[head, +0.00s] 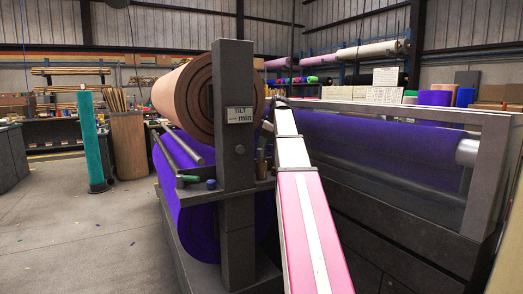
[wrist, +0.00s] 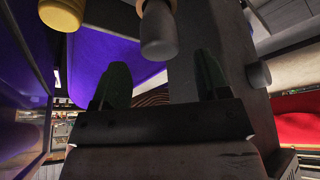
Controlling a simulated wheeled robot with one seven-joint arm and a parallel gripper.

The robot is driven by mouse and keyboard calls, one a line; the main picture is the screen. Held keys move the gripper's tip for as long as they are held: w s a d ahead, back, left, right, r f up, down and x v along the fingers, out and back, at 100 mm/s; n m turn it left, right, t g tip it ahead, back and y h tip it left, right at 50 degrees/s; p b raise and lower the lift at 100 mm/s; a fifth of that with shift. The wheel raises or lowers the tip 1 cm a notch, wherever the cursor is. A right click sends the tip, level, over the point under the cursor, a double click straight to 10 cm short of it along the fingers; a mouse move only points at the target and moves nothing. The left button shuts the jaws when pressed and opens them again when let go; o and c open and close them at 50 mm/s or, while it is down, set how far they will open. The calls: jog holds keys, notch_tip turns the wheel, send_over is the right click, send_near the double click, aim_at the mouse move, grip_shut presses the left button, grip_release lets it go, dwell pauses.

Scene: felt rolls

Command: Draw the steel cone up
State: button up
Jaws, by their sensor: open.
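A smooth grey tapered piece with a rounded end, which looks like the steel cone (wrist: 159,36), shows at the top middle of the wrist view. Its other end runs out of the frame. My gripper (wrist: 162,65) has two dark green fingers, set wide apart and empty. In the picture the cone's rounded end lies just above the gap between the fingers, and I see no contact. In the head view my pink and white arm reaches up beside the grey post (head: 235,195), and I cannot make out my gripper or the cone clearly there.
A yellow-tan rounded piece (wrist: 62,14) is left of the cone. A grey knob (wrist: 258,75) juts from the post on the right. A brown felt roll (head: 183,92) and purple felt (head: 200,232) crowd the post's left; a grey-framed machine (head: 440,230) is on the right.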

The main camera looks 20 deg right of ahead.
jog(key=v, duration=0.6)
jog(key=shift+s+r, duration=0.1)
dwell(0.3)
